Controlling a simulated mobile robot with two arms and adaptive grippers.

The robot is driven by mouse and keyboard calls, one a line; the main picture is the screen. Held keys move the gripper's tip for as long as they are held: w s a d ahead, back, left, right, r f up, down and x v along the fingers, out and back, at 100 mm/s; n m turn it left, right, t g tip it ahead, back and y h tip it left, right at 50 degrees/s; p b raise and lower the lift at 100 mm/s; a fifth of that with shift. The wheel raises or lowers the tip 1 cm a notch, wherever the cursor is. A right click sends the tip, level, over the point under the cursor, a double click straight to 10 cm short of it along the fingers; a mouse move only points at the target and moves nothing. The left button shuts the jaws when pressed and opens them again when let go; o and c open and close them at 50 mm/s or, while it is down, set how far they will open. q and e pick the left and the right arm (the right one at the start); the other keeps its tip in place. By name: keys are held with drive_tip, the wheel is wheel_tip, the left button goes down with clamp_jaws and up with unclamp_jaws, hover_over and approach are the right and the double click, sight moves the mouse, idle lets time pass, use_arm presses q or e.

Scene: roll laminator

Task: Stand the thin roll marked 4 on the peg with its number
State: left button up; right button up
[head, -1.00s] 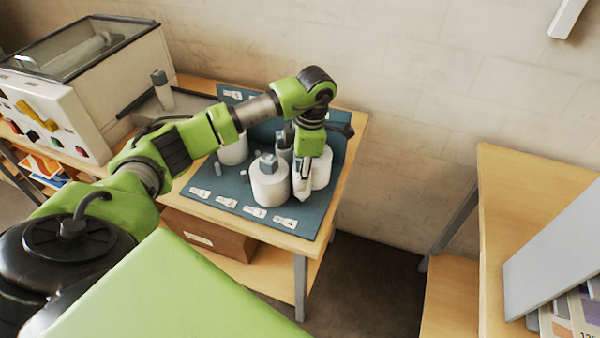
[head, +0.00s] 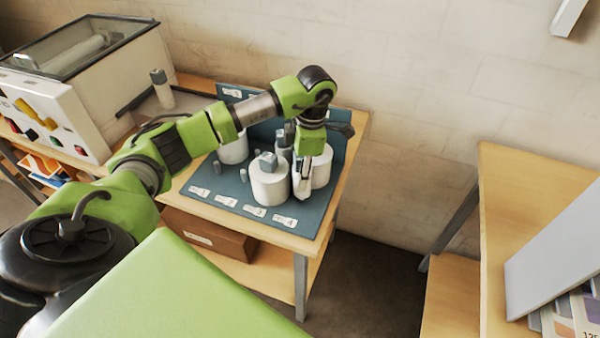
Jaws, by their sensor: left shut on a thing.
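My left gripper (head: 304,194) points down over the right part of the blue-grey peg board (head: 240,183). It is shut on a thin white roll that its fingers mostly hide, low over the board. I cannot read a number on this roll or tell whether it is on a peg. The number cards lie along the front edge of the board, and the rightmost card (head: 285,221) is just in front of the gripper. My right gripper is not in view.
A wide white roll (head: 269,185) stands close left of the gripper, another (head: 321,168) close behind right, and a third (head: 233,151) farther left. A thin roll (head: 162,93) stands beside the laminator (head: 95,80). A wooden table (head: 540,190) is at right.

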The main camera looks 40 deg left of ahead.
sight(300, 159)
use_arm(q)
drive_tip(key=shift+f+b, duration=1.15)
drive_tip(key=shift+f, duration=0.25)
drive_tip(key=o, duration=1.2)
drive_tip(key=shift+r, duration=0.1)
drive_tip(key=shift+r+p, duration=2.4)
drive_tip(key=shift+r, duration=1.55)
